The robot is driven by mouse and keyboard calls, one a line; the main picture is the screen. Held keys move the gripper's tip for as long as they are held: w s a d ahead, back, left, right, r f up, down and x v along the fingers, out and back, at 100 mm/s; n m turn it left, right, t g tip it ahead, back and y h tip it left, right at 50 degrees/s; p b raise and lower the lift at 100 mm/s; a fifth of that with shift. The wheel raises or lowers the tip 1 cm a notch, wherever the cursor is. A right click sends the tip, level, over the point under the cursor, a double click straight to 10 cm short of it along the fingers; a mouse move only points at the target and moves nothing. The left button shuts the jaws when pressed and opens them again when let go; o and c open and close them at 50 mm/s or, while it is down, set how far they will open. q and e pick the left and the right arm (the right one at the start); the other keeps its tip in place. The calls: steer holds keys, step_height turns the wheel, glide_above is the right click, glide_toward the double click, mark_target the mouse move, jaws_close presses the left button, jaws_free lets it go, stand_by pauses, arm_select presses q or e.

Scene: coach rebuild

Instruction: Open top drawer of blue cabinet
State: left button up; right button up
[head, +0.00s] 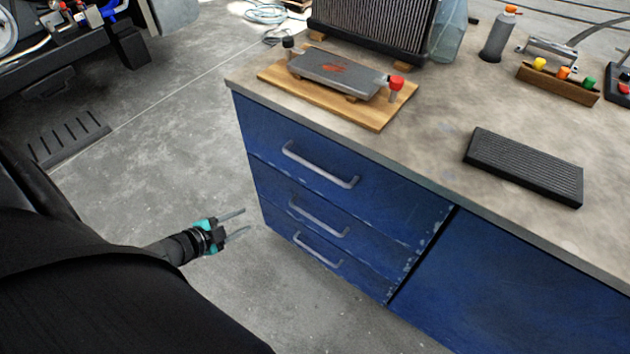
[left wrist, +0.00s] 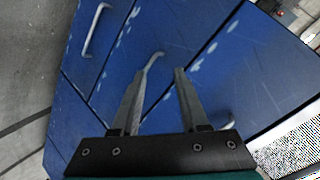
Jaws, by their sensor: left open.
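The blue cabinet (head: 400,240) stands under a worktop, with three shut drawers stacked at its left. The top drawer (head: 262,132) has a grey bar handle (head: 320,166). My left gripper (head: 240,222) is open and empty, to the left of the drawer fronts and apart from the top handle in the head view. In the left wrist view, the open fingers (left wrist: 155,95) point at the blue front, with a handle (left wrist: 152,64) showing between and beyond them. Another handle (left wrist: 95,30) is at upper left there. I cannot tell which drawers these belong to. My right gripper is not in view.
The middle handle (head: 319,217) and bottom handle (head: 317,249) are below the top one. The worktop (head: 430,130) holds a grey block on a wooden board (head: 375,115), a black ribbed pad (head: 525,165) and a radiator (head: 370,30).

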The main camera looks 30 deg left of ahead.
arm_select(q)
steer(key=w+a+r+m+t+h+b, duration=0.2)
steer(key=w+r+m+h+b, duration=0.2)
steer(key=w+r+m, duration=0.25)
steer(key=m+g+h+b, duration=0.3)
steer(key=m+h+b, duration=0.2)
steer(key=m+h, duration=0.3)
glide_toward(315, 168)
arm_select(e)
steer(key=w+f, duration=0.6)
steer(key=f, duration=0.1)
arm_select(q)
steer(key=shift+m+y, duration=0.3)
steer(key=shift+m, duration=0.15)
steer(key=shift+b+x, duration=1.35)
steer(key=shift+x, duration=3.75)
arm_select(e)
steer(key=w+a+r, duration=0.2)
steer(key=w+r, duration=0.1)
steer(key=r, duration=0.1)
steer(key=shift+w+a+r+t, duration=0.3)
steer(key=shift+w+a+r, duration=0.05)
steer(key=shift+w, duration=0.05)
arm_select(q)
steer(key=shift+a, duration=0.1)
jaws_close()
